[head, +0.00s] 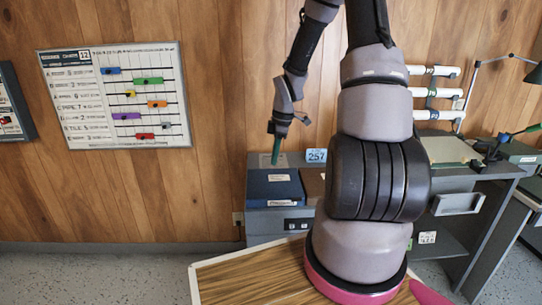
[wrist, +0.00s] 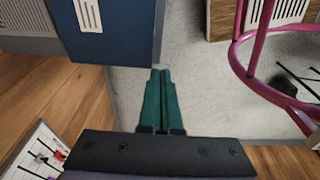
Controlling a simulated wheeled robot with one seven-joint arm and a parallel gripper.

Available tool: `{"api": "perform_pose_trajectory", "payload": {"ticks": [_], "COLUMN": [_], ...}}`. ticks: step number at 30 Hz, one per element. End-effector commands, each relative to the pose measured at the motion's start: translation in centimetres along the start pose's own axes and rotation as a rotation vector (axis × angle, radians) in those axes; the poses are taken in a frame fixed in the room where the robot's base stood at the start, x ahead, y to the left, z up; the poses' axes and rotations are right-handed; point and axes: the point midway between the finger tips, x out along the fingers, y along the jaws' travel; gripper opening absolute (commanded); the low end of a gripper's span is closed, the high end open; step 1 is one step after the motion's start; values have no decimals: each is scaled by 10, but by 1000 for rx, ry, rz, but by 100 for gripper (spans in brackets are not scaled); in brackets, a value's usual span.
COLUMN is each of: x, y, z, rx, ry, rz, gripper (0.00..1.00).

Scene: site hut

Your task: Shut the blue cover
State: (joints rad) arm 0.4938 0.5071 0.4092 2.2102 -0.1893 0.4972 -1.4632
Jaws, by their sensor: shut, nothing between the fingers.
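The blue cover (head: 272,187) is on top of a low grey unit (head: 262,228) against the wall. It looks flat or nearly flat, but I cannot tell whether it is fully shut. A pale panel shows on it. In the wrist view the blue cover (wrist: 125,40) fills the upper left, beside the fingertips. My gripper (head: 275,161) has green fingers and points down at the cover's far edge. In the wrist view my gripper (wrist: 160,75) is shut with its fingers together and empty. I cannot tell whether it touches the cover.
A number sign (head: 316,156) stands behind a brown surface right of the cover. A wooden-topped table (head: 235,282) is in front. A grey desk (head: 468,172) with lamps stands at right. A pink ring frame (wrist: 240,55) shows in the wrist view. A chart board (head: 120,95) hangs left.

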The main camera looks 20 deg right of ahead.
Motion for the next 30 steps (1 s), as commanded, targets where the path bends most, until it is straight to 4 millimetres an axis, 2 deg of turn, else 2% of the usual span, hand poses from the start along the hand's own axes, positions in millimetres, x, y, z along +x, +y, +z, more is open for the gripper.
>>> {"api": "perform_pose_trajectory", "payload": {"ticks": [4, 17, 30], "x": [6, 30, 74], "y": [5, 10, 10], "z": [11, 49, 93], "rx": [7, 14, 13], "ry": [4, 235, 532], "rz": [-1, -2, 2], "gripper": [0, 0, 0]}}
